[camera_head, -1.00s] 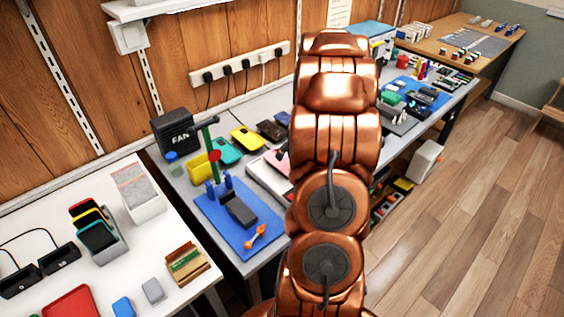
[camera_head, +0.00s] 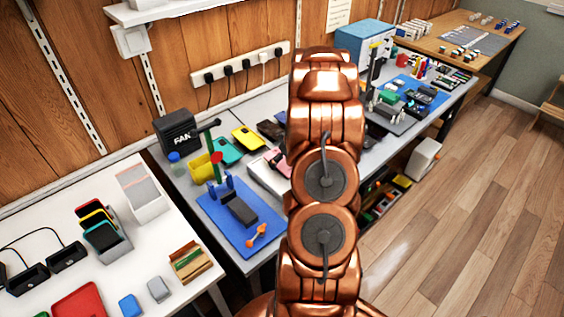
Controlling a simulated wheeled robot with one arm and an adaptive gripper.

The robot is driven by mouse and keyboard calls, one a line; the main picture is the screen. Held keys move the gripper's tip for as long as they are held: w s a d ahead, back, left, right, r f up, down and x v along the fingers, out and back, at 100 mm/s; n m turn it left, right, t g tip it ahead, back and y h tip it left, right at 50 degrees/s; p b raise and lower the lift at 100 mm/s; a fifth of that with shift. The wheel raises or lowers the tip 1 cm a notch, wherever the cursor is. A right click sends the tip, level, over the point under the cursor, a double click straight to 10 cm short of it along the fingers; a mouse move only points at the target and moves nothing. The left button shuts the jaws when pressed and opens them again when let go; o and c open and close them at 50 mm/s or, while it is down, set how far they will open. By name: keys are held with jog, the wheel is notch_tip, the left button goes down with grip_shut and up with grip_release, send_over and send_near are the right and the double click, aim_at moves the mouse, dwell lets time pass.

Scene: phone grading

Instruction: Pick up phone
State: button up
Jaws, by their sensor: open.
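Several phone-like slabs are in view; I cannot tell which one the task means. A yellow one (camera_head: 247,139), a teal one (camera_head: 228,151) and a dark brown one (camera_head: 270,130) lie on the grey bench. A pink one (camera_head: 276,159) lies in a white tray (camera_head: 262,178), partly hidden by my arm. Red, yellow and teal slabs (camera_head: 98,228) stand in a grey rack (camera_head: 116,249) on the white table at left. My copper arm rises through the middle of the view. My gripper is not visible.
A blue mat (camera_head: 224,228) holds a dark block (camera_head: 240,211) and an orange tool (camera_head: 257,236). A black fan box (camera_head: 177,131) stands at the back. A blue box (camera_head: 361,47) stands right of my arm. Wooden floor (camera_head: 440,240) is clear at right.

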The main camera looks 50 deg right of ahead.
jog(key=c, duration=1.9)
